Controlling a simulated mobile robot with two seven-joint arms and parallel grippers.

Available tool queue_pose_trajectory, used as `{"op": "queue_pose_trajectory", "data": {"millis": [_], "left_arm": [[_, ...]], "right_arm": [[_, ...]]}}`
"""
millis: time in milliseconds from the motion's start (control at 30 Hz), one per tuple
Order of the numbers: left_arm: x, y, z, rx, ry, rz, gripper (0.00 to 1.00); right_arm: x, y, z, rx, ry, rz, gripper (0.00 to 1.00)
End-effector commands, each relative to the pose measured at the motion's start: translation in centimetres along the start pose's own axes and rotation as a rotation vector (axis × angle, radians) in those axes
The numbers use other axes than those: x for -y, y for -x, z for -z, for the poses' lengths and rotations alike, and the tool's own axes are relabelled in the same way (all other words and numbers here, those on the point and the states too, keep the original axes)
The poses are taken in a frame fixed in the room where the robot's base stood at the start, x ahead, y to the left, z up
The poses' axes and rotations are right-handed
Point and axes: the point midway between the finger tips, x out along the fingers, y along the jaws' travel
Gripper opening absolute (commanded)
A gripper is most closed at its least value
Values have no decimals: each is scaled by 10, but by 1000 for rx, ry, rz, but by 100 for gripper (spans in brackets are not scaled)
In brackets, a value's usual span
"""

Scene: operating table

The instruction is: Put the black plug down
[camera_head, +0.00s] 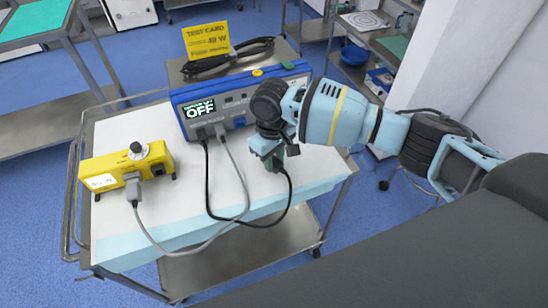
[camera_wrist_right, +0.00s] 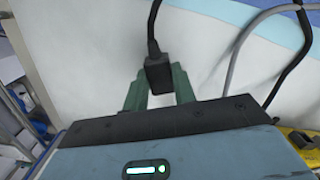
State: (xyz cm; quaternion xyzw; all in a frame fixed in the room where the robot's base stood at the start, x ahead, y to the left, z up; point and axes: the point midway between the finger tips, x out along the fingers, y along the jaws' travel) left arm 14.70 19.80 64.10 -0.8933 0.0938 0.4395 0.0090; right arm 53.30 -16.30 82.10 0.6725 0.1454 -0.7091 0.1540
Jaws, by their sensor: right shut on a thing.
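The black plug (camera_wrist_right: 158,75) sits between the two green fingers of my right gripper (camera_wrist_right: 160,88) in the right wrist view, with its black cable leading away from it. In the head view my right gripper (camera_head: 274,160) is low over the right part of the white-topped cart (camera_head: 310,165), shut on the plug, which is mostly hidden there. The black cable (camera_head: 250,224) loops from the plug to the front of the blue unit (camera_head: 243,98). I cannot tell whether the plug touches the cart top. My left gripper is not in view.
The blue unit shows "OFF" and stands at the back of the cart, with a yellow card (camera_head: 207,40) behind it. A yellow box (camera_head: 126,165) stands at the left, joined by a grey cable (camera_head: 170,250). The cart's middle is clear except for cables.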

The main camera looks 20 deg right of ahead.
Motion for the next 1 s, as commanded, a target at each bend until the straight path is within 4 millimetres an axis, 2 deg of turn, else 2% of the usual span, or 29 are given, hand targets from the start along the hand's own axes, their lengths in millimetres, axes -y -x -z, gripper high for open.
{"op": "queue_pose_trajectory", "data": {"millis": [533, 567, 700, 1000], "left_arm": [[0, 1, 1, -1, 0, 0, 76], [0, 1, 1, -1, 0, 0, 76], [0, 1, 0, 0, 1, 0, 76], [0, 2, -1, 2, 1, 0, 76]], "right_arm": [[0, -12, 1, -1, 0, 0, 0], [0, -12, 1, 0, 0, 0, 28], [0, -12, 1, 0, 0, 0, 46], [0, -11, 1, 0, 0, 0, 48]]}}
